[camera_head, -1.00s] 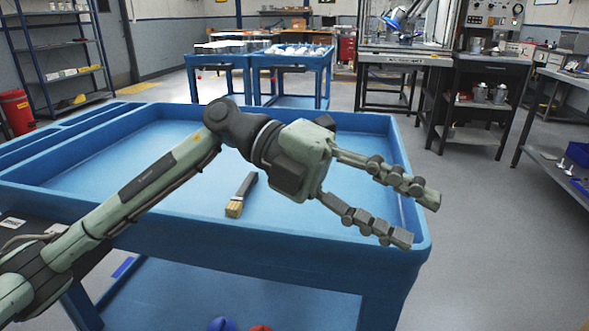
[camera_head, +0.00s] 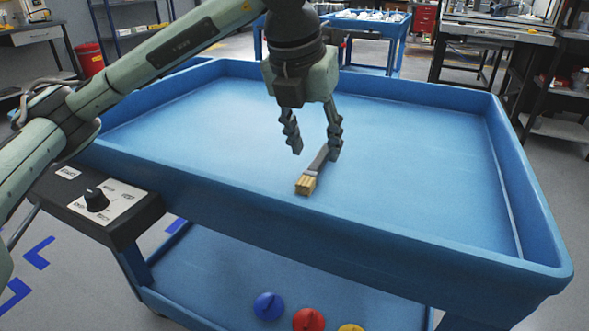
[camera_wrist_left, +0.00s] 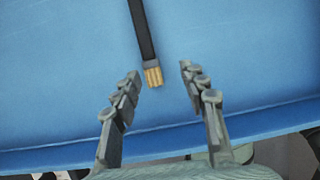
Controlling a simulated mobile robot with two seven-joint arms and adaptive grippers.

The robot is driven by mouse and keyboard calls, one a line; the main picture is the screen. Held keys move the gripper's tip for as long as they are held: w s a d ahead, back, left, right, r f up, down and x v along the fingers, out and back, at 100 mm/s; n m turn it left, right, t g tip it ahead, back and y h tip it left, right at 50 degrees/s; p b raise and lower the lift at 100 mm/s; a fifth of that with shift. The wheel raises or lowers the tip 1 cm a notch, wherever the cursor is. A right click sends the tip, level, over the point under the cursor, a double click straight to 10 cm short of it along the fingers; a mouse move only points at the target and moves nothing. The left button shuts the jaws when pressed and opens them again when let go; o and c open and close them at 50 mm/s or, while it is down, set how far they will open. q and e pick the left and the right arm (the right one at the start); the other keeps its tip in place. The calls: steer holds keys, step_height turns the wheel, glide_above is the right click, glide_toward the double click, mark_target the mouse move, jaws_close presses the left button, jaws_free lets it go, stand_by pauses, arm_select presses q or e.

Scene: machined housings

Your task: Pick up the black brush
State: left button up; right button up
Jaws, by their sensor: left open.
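The black brush (camera_head: 318,160) lies in the blue tray of the cart. It has a dark handle, a metal band and tan bristles that point toward the near wall. My left gripper (camera_head: 316,153) points down over the tray, open and empty, with its right finger in front of part of the handle. In the left wrist view the brush (camera_wrist_left: 145,40) lies beyond the open left gripper (camera_wrist_left: 157,70), with its bristle end roughly between the fingertips. I cannot tell the exact height of the fingers above it. My right gripper is not in view.
The blue cart's tray (camera_head: 430,150) is otherwise bare, with raised walls all round. A black control box with a knob (camera_head: 97,199) sits at its left end. Blue (camera_head: 268,306), red (camera_head: 308,320) and yellow round things lie on the lower shelf.

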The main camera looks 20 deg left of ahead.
mark_target(313, 167)
arm_select(q)
steer(key=shift+w+a+y, duration=0.3)
steer(key=shift+a, duration=0.35)
steer(key=shift+w+a+f, duration=0.1)
steer(key=shift+w+f, duration=0.05)
steer(key=x, duration=0.7)
steer(key=shift+w, duration=0.25)
steer(key=shift+c, duration=0.5)
jaws_close()
